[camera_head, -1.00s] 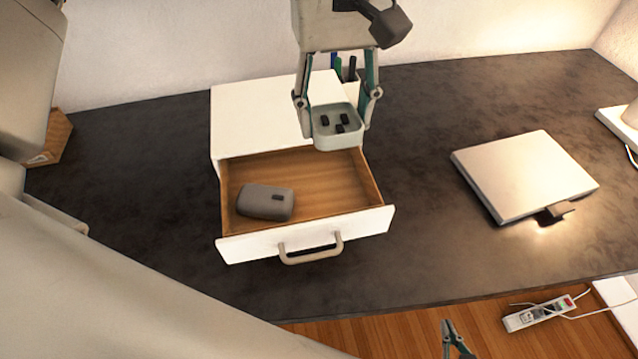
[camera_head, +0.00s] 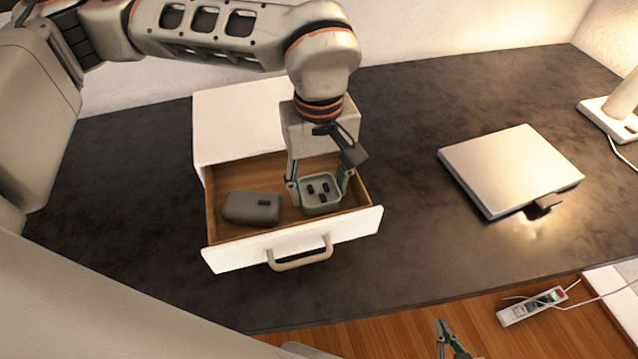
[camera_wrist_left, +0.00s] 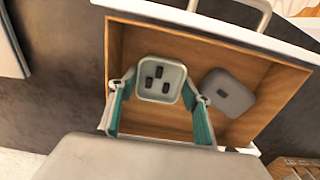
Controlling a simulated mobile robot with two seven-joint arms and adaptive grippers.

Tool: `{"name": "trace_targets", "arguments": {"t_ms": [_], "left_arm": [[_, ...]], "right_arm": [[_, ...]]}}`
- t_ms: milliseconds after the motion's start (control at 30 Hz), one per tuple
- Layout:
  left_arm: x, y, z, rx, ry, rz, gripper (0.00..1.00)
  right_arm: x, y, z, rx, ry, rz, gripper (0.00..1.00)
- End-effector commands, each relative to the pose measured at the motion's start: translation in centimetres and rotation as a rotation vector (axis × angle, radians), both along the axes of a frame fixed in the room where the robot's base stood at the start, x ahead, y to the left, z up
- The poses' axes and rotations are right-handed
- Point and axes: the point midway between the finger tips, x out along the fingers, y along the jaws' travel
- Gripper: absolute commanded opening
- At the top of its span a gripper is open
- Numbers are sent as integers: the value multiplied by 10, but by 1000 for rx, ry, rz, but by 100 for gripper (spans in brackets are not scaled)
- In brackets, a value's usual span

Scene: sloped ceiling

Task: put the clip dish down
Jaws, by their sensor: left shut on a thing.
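In the left wrist view the dish (camera_wrist_left: 161,94) sits between the fingertips of the left gripper (camera_wrist_left: 161,88), over the wooden drawer floor. I cannot tell whether it touches the floor. My right gripper (camera_head: 450,345) shows only by its fingers at the bottom edge, apart from everything, with a gap between them.
A dark grey case (camera_head: 250,207) lies in the left part of the drawer; it also shows in the wrist view (camera_wrist_left: 228,92). A flat silver box (camera_head: 505,170) lies on the dark desk (camera_head: 410,240) at right. A power strip (camera_head: 532,306) is below the desk.

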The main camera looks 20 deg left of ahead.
Motion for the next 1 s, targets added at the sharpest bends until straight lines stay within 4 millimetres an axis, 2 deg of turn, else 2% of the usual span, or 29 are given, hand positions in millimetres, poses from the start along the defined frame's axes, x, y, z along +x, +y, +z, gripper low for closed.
{"name": "trace_targets", "arguments": {"t_ms": [400, 433, 767, 867, 1000], "left_arm": [[0, 0, -6, 0, -1, 0, 25], [0, 0, -5, 0, -1, 0, 55], [0, 0, -4, 0, -2, 0, 55], [1, 0, 2, -1, -4, 0, 55], [2, 0, 22, -1, -6, 0, 55]], "right_arm": [[0, -1, -4, -3, 2, 0, 0], [0, -1, -3, -4, 1, 1, 0], [2, -1, 0, -4, -2, -1, 0], [2, -1, 3, -2, -4, -1, 0], [2, -1, 2, -1, -5, -1, 0]]}}
